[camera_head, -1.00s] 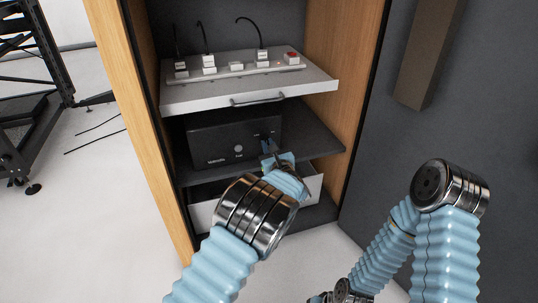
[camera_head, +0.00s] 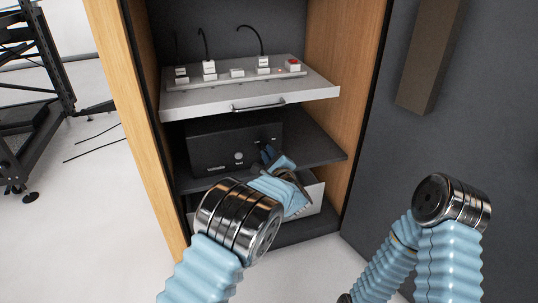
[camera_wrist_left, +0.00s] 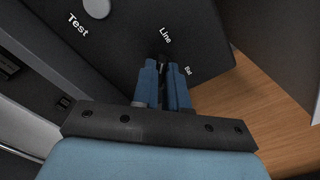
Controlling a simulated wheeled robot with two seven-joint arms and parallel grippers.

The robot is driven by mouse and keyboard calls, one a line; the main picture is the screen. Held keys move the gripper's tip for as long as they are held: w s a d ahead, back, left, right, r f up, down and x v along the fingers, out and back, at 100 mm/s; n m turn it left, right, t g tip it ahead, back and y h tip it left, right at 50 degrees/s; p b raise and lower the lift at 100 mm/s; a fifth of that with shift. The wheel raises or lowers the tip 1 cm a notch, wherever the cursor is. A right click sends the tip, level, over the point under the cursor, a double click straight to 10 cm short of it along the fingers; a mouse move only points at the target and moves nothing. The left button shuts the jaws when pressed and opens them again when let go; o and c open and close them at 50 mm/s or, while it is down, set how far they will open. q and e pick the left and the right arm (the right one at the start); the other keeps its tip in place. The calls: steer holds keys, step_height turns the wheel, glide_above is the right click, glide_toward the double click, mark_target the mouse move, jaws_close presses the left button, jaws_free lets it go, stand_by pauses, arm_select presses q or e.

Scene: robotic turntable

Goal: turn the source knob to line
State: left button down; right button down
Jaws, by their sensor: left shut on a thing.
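The black device box (camera_head: 215,146) sits on the middle shelf of the cabinet. In the left wrist view its dark front (camera_wrist_left: 120,40) carries a round light button beside the word Test, the word Line, and a smaller word to its right that is hard to read. The source knob (camera_wrist_left: 164,60) is a small dark shape just below Line, mostly hidden between my fingers. My left gripper (camera_wrist_left: 163,72) is shut on it, its blue fingers one on each side. In the head view this gripper (camera_head: 268,153) meets the box's right front. My right gripper is out of view.
Above, a pale shelf (camera_head: 200,103) with a dark handle carries a strip of switches, plugs and a red button. Wooden cabinet walls (camera_head: 345,75) stand on both sides. A white drawer or box (camera_head: 316,190) lies below.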

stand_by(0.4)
arm_select(q)
steer(key=c, duration=1.2)
jaws_free()
steer(key=shift+o, duration=0.2)
steer(key=p+v, duration=0.1)
steer(key=v, duration=1.3)
steer(key=shift+p, duration=0.3)
steer(key=shift+a, duration=0.1)
